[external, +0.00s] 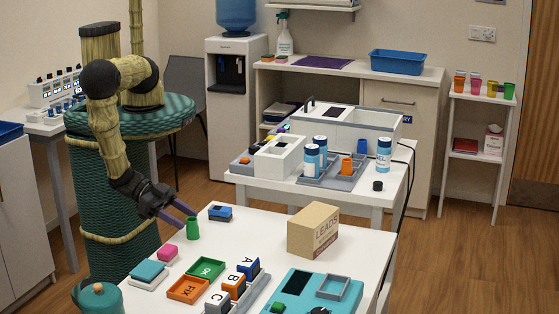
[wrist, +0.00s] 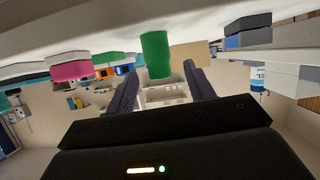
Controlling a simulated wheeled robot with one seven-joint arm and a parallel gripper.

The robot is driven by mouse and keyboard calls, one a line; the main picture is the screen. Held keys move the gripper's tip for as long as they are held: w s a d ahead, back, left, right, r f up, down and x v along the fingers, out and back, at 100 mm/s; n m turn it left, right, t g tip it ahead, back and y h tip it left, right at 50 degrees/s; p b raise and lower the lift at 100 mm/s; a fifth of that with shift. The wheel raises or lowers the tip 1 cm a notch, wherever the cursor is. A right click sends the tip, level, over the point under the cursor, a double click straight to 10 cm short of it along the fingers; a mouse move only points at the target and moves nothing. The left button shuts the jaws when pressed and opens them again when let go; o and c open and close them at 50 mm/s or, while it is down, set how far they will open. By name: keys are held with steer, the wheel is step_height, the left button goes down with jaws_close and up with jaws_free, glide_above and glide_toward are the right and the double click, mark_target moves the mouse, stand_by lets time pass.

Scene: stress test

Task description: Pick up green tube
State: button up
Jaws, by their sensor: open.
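The green tube (external: 192,228) stands upright near the back left edge of the white table (external: 262,226) in the external view. My gripper (external: 180,213) is just to its left and a little above, with its fingers pointing toward the tube. In the wrist view, which looks upside down, the green tube (wrist: 157,55) shows ahead, between the lines of the two dark fingers of my gripper (wrist: 158,80). The fingers are apart and nothing is held between them. I cannot tell whether a finger touches the tube.
A pink block (external: 167,253) and a teal-topped box (external: 148,272) are in front of the tube. A blue-topped box (external: 220,212) is behind it to the right. Green (external: 206,268) and orange (external: 188,289) trays lie nearer. A cardboard box (external: 313,230) stands farther right.

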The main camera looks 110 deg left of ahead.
mark_target(191, 221)
steer(key=x, duration=0.3)
steer(key=shift+w+p, duration=0.2)
steer(key=shift+p, duration=0.15)
steer(key=shift+r, duration=0.1)
steer(key=c, duration=1)
step_height(191, 221, up, 10)
steer(key=shift+b, duration=0.85)
